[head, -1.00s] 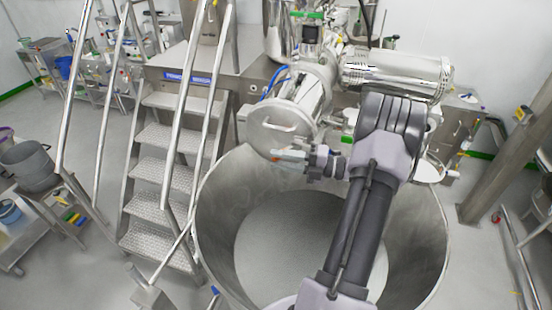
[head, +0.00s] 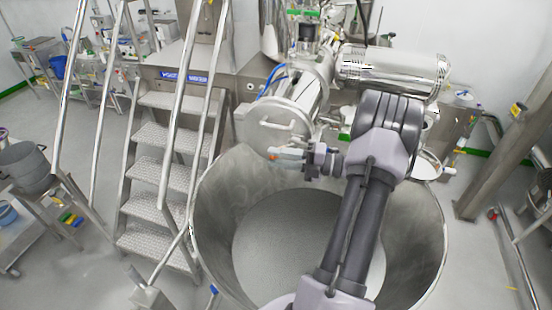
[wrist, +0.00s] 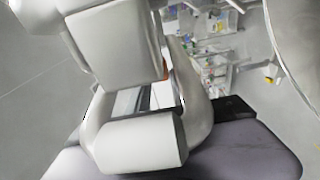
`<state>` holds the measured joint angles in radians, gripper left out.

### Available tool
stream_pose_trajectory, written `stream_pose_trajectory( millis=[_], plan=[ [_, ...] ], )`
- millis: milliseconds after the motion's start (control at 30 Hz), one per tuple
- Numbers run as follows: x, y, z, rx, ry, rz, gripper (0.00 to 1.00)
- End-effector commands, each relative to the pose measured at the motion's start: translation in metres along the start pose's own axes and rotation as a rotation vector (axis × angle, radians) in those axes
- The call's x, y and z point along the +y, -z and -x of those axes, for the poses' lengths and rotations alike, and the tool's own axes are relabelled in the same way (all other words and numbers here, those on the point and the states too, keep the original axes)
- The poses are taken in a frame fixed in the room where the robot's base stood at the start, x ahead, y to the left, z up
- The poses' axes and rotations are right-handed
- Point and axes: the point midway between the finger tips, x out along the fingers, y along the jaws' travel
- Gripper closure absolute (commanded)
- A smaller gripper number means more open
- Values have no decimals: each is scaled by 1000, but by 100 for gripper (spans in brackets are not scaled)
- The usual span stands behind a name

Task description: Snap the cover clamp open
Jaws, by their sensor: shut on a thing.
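The round steel cover (head: 268,118) with a bar handle closes the end of the horizontal steel housing (head: 312,90). My gripper (head: 280,154) is at the lower right edge of this cover, above the big bowl. Its jaws are shut on a small part there, which I take to be the cover clamp; the jaws hide most of it, and I cannot tell the lever's angle. In the wrist view, a large pale block (wrist: 115,45) and rounded grey parts fill the left and middle, and the grip point is not clear.
A large open steel bowl (head: 213,215) lies under my arm. A steel stepladder with handrails (head: 160,175) stands at the left. A motor-like steel cylinder (head: 390,70) extends right of the housing. A cart with a grey pot (head: 25,170) is at far left.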

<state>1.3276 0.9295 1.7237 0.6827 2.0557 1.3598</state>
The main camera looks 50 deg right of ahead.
Motion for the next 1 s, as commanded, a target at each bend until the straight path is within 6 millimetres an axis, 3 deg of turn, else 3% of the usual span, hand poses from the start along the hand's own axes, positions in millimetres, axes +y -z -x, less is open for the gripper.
stream_pose_trajectory(
  millis=[100, 133, 233, 500, 633, 767, 1000],
  plan=[
    [7, -6, 2, -15, -9, 13, 100],
    [7, -6, 2, -14, -8, 13, 67],
    [6, -5, 2, -12, -7, 11, 51],
    [3, -3, 1, -8, -5, 6, 51],
    [2, -4, 13, -9, -4, 6, 51],
    [-1, -4, 45, -12, -4, 7, 51],
    [-1, -4, 123, -14, -5, 6, 51]
  ],
)
